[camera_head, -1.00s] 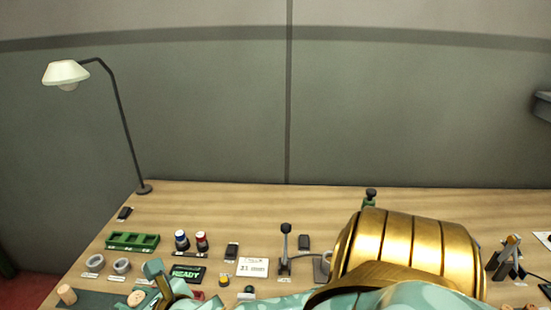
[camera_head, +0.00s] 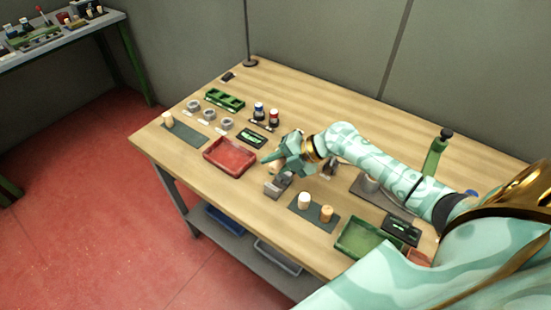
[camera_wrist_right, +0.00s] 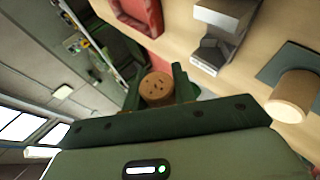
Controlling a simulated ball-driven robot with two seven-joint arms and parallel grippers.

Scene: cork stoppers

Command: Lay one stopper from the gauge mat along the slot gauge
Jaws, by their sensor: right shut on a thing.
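My right gripper (camera_head: 272,162) is shut on a cork stopper, held above the table between the red tray and the grey slot gauge (camera_head: 278,186). In the right wrist view the held stopper (camera_wrist_right: 157,88) shows its speckled round end between the fingers. The gauge (camera_wrist_right: 212,45), a grey grooved block, stands apart from it there. A dark mat (camera_head: 318,223) right of the gauge bears two stoppers, a paler one (camera_head: 304,200) and a tan one (camera_head: 326,213). Another dark mat (camera_head: 188,138) at the left bears one stopper (camera_head: 167,119). My left gripper is out of view.
The red tray (camera_head: 229,157) lies left of the gripper. Grey rings (camera_head: 209,114), a green rack (camera_head: 224,98) and two small bottles (camera_head: 266,115) stand behind it. A green tray (camera_head: 362,238) is at the right. Bare wood runs along the front edge.

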